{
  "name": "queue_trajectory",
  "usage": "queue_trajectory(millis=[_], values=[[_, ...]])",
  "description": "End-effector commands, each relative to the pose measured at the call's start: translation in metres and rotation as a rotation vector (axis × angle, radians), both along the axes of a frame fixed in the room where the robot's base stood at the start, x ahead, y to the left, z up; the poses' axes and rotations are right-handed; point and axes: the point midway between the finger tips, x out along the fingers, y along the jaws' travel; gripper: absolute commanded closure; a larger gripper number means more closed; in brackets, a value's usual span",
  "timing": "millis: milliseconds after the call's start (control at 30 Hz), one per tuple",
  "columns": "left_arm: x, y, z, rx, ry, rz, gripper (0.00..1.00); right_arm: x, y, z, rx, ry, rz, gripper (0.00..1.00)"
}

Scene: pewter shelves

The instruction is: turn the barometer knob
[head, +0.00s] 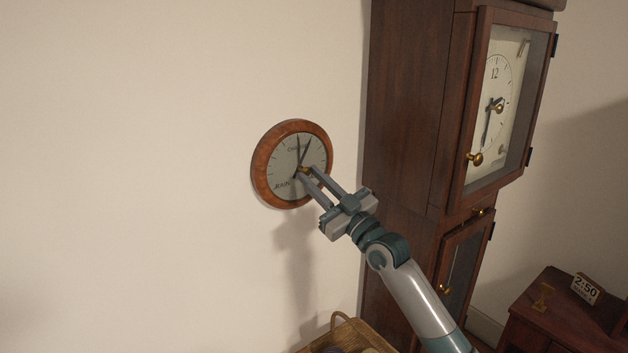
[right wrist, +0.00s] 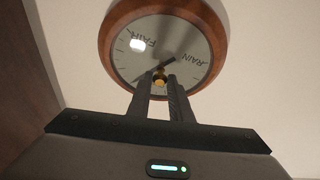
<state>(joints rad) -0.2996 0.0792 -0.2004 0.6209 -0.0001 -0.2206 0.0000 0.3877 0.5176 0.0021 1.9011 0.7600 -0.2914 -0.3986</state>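The barometer (head: 262,160) is a round dial with a brown wooden rim, mounted on the wall in the middle of the head view. It also shows at the top of the right wrist view (right wrist: 112,55), with FAIR and RAIN on its face. Its small brass knob (right wrist: 159,79) is at the dial's centre. My right gripper (head: 306,174) reaches the dial from the lower right. Its fingertips stand on either side of the knob; whether both touch it is hard to see. In the right wrist view the fingers (right wrist: 160,85) are close together around the knob. My left gripper is not in view.
A tall dark wooden clock (head: 410,110) stands right of the barometer, close to my right arm. A wicker basket (head: 345,322) is below. A low reddish cabinet (head: 550,325) at the lower right bears a 2:50 sign (head: 585,288). The wall left of the barometer is clear.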

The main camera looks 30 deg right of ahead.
Motion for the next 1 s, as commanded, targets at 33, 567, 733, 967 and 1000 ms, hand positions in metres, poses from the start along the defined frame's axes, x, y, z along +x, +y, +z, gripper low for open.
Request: queue_trajectory(millis=[33,567,733,967,1000], values=[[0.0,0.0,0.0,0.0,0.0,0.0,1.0,0.0,0.0,0.0,0.001,0.0,0.0,1.0],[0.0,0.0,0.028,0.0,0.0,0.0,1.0,0.0,0.003,0.003,0.177,0.026,0.0,1.0],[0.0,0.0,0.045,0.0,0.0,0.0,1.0,0.0,0.004,0.004,0.293,0.043,0.0,1.0],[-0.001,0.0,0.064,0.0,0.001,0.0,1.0,0.0,0.005,0.003,0.435,0.062,-0.001,1.0],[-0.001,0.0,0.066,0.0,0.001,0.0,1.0,-0.001,0.005,0.003,0.454,0.064,-0.001,1.0]])
